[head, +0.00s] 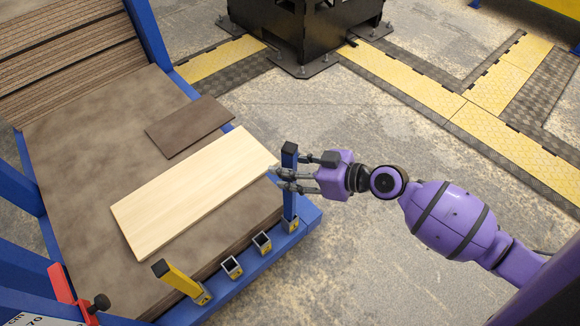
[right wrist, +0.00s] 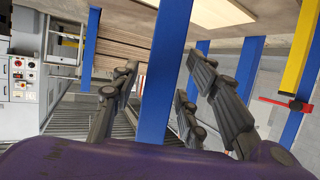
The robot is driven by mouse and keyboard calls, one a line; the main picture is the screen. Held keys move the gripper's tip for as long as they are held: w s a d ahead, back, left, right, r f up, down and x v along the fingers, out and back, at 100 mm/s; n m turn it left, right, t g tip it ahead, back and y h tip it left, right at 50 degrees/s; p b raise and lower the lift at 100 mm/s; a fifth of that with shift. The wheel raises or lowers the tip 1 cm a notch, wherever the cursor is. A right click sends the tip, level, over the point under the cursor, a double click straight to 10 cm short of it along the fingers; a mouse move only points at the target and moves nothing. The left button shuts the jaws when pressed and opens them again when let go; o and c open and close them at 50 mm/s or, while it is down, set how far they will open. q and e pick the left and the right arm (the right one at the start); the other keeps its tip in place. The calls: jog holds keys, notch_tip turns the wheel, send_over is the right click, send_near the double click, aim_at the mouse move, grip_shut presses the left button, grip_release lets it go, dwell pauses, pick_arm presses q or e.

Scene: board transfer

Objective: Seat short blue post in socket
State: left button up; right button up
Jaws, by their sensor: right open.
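The short blue post (head: 289,205) stands upright at the right end of a row of sockets, on the blue frame edge. Its lower end meets the rightmost socket (head: 291,226) and appears to be inside it; the depth cannot be told. My right gripper (head: 285,172) is open around the upper part of the post, fingers on both sides. In the right wrist view the blue post (right wrist: 166,70) stands between the spread fingers (right wrist: 165,105), with gaps on both sides. My left gripper is not in view.
A pale board (head: 190,195) and a small brown board (head: 190,127) lie on the brown deck (head: 85,130) left of the post. Two empty sockets (head: 262,241) (head: 231,266) and a leaning yellow post (head: 178,279) follow along the edge. Floor on the right is clear.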

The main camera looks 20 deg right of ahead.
jog(key=shift+r+p, duration=0.55)
jog(key=shift+r, duration=0.05)
jog(key=v, duration=0.7)
jog(key=shift+s+f, duration=0.1)
jog(key=shift+f, duration=0.1)
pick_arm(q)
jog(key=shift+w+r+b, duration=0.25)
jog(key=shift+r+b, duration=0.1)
pick_arm(e)
jog(key=shift+v, duration=2.5)
